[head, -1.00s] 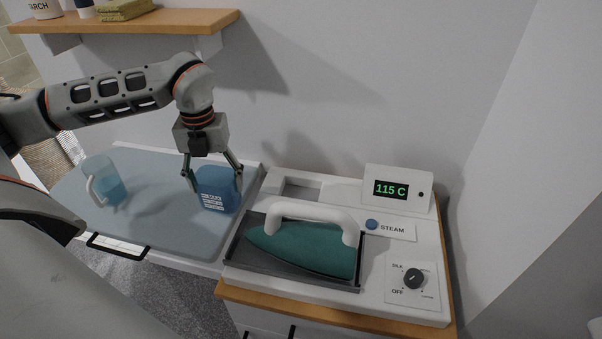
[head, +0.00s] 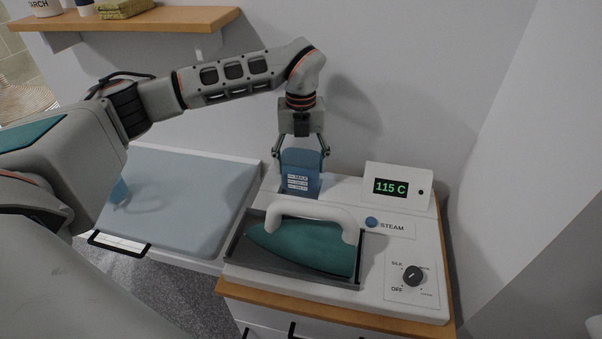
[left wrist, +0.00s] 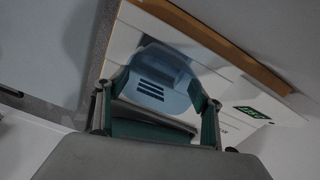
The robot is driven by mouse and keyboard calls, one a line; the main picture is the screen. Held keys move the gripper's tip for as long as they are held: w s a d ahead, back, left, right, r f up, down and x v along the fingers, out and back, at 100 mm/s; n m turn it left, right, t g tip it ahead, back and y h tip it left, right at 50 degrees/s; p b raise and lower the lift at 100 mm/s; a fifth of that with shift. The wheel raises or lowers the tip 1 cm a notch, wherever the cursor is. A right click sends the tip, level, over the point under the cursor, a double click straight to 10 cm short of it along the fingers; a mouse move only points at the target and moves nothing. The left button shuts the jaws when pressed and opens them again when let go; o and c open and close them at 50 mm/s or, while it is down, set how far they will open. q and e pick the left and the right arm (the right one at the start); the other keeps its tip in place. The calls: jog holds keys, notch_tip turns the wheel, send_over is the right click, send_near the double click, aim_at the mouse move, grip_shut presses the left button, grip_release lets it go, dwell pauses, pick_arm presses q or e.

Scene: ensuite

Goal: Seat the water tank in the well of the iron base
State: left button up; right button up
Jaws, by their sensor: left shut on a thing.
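The blue water tank (head: 300,174) with white level marks stands upright between the fingers of my left gripper (head: 301,153), which is shut on it. It is over the back left of the white iron base (head: 405,245), where the well is. The tank hides the well, and I cannot tell whether its bottom is above the rim or inside. In the left wrist view the tank (left wrist: 160,82) shows between the fingers of the left gripper (left wrist: 155,108). My right gripper is not in view.
A teal iron (head: 300,247) with a white handle rests in a dark tray at the base's front. The ironing board (head: 190,200) lies left, with a jug (head: 119,192) mostly hidden by my arm. A shelf (head: 130,25) hangs above.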

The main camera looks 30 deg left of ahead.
pick_arm(q)
notch_tip(320, 180, down, 3)
jog(key=shift+r, duration=0.1)
jog(key=shift+f, duration=0.35)
jog(key=shift+f, duration=0.1)
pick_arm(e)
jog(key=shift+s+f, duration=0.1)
pick_arm(q)
jog(key=o, duration=1.2)
jog(key=shift+o, duration=0.2)
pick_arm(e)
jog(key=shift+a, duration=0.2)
pick_arm(q)
notch_tip(320, 180, up, 12)
jog(key=b, duration=0.1)
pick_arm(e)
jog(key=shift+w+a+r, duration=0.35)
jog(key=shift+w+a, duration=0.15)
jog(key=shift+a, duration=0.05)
